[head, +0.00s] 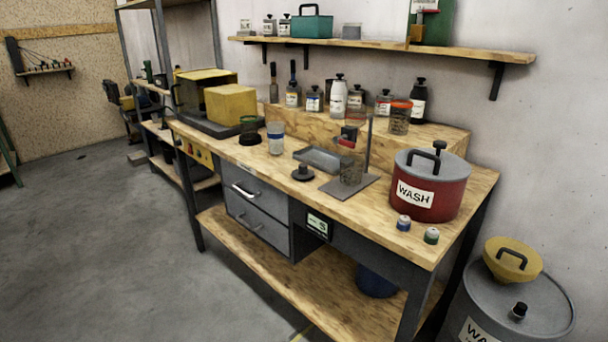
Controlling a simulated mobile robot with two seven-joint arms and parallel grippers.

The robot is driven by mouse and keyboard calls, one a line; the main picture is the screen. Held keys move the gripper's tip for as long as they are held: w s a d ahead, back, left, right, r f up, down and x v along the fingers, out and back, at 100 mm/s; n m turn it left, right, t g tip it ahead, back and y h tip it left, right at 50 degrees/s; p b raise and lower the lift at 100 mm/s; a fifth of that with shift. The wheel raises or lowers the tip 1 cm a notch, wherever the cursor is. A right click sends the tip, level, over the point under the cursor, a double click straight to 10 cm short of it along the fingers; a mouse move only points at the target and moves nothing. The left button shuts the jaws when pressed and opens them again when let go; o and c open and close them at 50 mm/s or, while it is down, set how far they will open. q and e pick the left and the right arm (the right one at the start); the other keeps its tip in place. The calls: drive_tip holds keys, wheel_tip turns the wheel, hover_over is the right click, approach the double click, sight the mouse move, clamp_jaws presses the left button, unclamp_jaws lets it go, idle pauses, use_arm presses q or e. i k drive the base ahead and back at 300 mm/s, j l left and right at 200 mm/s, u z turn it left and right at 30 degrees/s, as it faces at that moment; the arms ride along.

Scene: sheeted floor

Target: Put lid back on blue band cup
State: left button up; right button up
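The cup with a blue band (276,138) stands upright on the wooden workbench, left of the middle. It is pale above and below the band, and no knobbed lid shows on its top. A dark round disc with a knob (303,174), which looks like a lid, lies flat on the bench in front and to the right of the cup, apart from it. Neither of my grippers is in view.
A grey tray (319,159) lies right of the cup; a clear jar (351,168) stands on a stand beyond it. A green-rimmed jar (249,130) is left. A red WASH pot (431,190) and two small cans (404,223) are right. Bottles line the riser (440,137).

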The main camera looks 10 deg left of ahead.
sight(275, 129)
drive_tip(key=z, duration=1.05)
drive_tip(key=j+z, duration=0.9)
drive_tip(key=k+j+z, duration=0.1)
drive_tip(key=j+z, duration=0.2)
drive_tip(key=j, duration=0.15)
drive_tip(key=k+j+z, duration=0.1)
drive_tip(key=j+z, duration=0.15)
drive_tip(key=j, duration=0.15)
drive_tip(key=k+j+z, duration=0.1)
drive_tip(key=j, duration=0.2)
drive_tip(key=k+j+z, duration=0.1)
drive_tip(key=j, duration=0.2)
drive_tip(key=k+j+z, duration=0.1)
drive_tip(key=k+j, duration=0.2)
drive_tip(key=j, duration=0.2)
drive_tip(key=k+j, duration=0.2)
drive_tip(key=j, duration=0.15)
drive_tip(key=k+j, duration=0.2)
drive_tip(key=j, duration=0.2)
drive_tip(key=k+j, duration=0.15)
drive_tip(key=j, duration=0.2)
drive_tip(key=k+j+z, duration=0.1)
drive_tip(key=j, duration=0.3)
drive_tip(key=k, duration=0.1)
